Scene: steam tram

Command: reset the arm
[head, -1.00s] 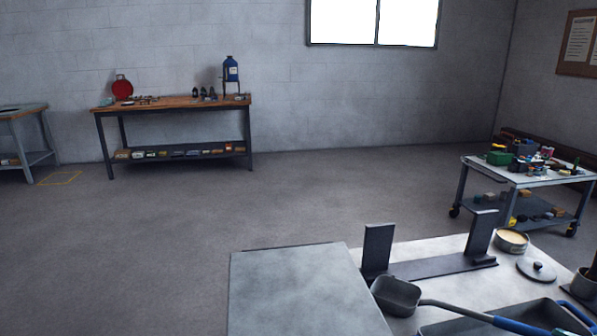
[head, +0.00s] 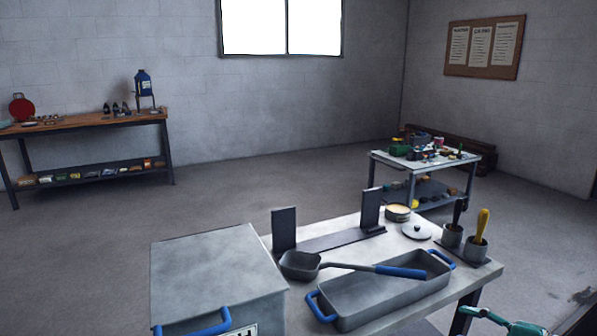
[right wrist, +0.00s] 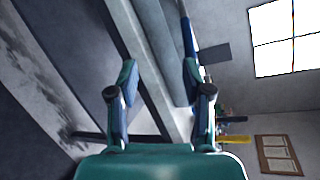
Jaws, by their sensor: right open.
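My right gripper (right wrist: 159,68) is open in the right wrist view, with its two teal fingers apart and nothing held between them. Part of it shows at the bottom right of the head view (head: 492,318), to the right of the metal worktable (head: 478,277) and apart from it. The rest of my right arm is mostly cut off by the frame edge. My left gripper is not in view.
On the worktable stand a blue-handled tray (head: 365,311), a ladle (head: 300,265) lying across it, a lid (head: 416,231), a round tin (head: 397,213) and utensil cups (head: 475,249). A grey box (head: 215,275) stands left.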

